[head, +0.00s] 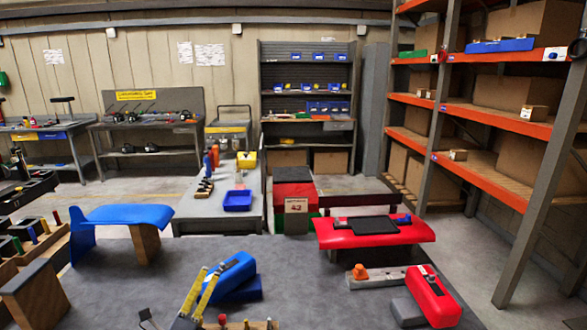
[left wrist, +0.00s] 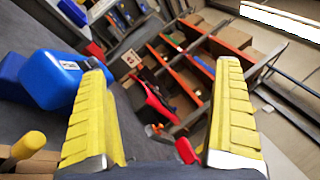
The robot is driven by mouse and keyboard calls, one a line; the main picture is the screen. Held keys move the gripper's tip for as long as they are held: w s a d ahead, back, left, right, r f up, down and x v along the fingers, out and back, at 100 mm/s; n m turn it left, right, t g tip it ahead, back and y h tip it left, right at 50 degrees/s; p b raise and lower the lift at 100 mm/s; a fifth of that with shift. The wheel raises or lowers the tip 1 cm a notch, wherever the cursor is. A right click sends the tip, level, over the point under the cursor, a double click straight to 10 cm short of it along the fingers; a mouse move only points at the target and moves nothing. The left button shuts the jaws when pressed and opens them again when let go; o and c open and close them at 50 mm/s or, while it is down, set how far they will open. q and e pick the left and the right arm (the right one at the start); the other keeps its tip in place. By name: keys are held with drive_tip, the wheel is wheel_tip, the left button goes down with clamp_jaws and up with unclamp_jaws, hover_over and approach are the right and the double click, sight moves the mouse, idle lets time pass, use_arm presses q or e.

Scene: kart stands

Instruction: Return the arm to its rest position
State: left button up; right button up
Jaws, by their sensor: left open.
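My left gripper (head: 203,292) is at the front of the grey table in the head view, with yellow fingers pointing up and away. Its fingers are spread apart and nothing is between them. In the left wrist view the open gripper (left wrist: 160,125) shows large, also empty. A blue kart part (head: 230,278) stands just right of the fingers in the head view; it shows left of them in the left wrist view (left wrist: 62,80). I cannot tell whether they touch. My right gripper does not show.
A blue curved panel (head: 122,216) rests on wooden blocks at the left. A red panel (head: 373,235), a red kart part (head: 433,296) and a grey block with an orange piece (head: 361,273) are at the right. A tool rack (head: 245,325) is at the front edge. The table's middle (head: 300,270) is clear.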

use_arm(q)
drive_tip(key=s+a+f+n+g+y, duration=0.2)
drive_tip(key=s+a+f+n+y, duration=0.45)
drive_tip(key=s+n+y, duration=0.35)
drive_tip(key=s+a+f+n+g, duration=0.1)
drive_tip(key=s+f+n+g, duration=0.45)
drive_tip(key=s+f, duration=0.4)
drive_tip(key=s+a+f+n+g, duration=0.1)
drive_tip(key=s+f+n+g, duration=0.45)
drive_tip(key=s, duration=0.75)
drive_tip(key=s+d+f+m+g+h, duration=0.1)
drive_tip(key=s+d+f+g+h, duration=0.15)
drive_tip(key=f, duration=1.45)
drive_tip(key=s+d+f+g+h, duration=0.1)
drive_tip(key=d+f, duration=0.2)
drive_tip(key=f, duration=1.4)
drive_tip(key=s+f+n+g, duration=0.2)
drive_tip(key=s+f+g, duration=0.1)
drive_tip(key=s+f, duration=1.5)
drive_tip(key=shift+s+f+n+h, duration=0.3)
drive_tip(key=shift+s+h, duration=0.15)
drive_tip(key=shift+s, duration=0.6)
